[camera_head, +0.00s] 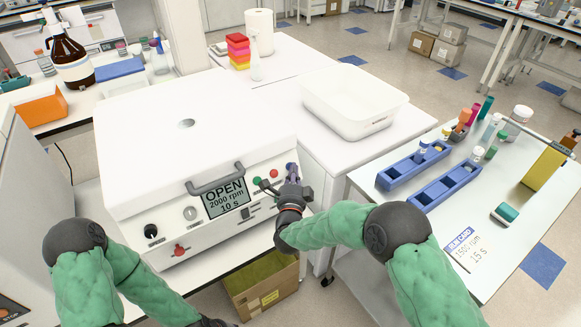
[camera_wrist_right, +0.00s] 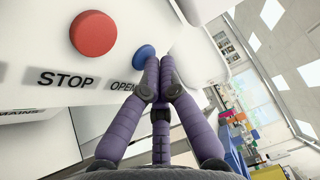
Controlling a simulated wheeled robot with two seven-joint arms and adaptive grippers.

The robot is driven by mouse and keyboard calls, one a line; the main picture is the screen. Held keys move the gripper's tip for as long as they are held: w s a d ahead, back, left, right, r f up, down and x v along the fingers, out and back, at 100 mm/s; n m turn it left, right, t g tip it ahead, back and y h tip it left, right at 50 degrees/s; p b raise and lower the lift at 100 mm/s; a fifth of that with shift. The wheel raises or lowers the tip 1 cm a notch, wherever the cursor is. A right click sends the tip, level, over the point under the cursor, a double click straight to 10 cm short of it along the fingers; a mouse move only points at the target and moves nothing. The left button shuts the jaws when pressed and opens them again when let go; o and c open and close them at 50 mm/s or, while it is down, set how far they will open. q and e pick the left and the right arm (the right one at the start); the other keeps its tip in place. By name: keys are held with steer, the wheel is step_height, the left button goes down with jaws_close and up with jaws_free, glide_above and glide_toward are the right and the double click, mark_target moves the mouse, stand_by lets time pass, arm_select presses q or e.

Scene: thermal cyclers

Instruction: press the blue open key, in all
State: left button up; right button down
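The white machine (camera_head: 150,130) has a closed-looking lid with a grey handle and a display (camera_head: 225,199) reading "OPEN 2000 rpm 10 s". In the right wrist view the blue key (camera_wrist_right: 144,53) sits above the label "OPEN", right of a large red key (camera_wrist_right: 93,33) labelled "STOP". My right gripper (camera_head: 291,172) is at the right end of the machine's front panel. In the wrist view its purple fingers (camera_wrist_right: 158,75) are together and empty, with tips at the blue key's lower right edge. I cannot tell whether they touch it. My left arm is low at left; its gripper is out of frame.
A white tub (camera_head: 350,108) stands on the bench right of the machine. Blue racks (camera_head: 400,172) with tubes and a card (camera_head: 466,250) lie on the right-hand table. A cardboard box (camera_head: 262,290) is on the floor below the machine.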

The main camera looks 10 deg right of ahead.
steer(key=shift+s+r, duration=0.1)
steer(key=shift+s, duration=0.05)
steer(key=shift+s+d+r, duration=0.2)
steer(key=shift+s, duration=0.3)
steer(key=s, duration=0.1)
steer(key=s+d+r+p, duration=0.1)
steer(key=s+r+p, duration=0.1)
steer(key=s, duration=0.1)
steer(key=shift+s+d+r, duration=0.1)
steer(key=shift+d, duration=0.2)
stand_by(0.8)
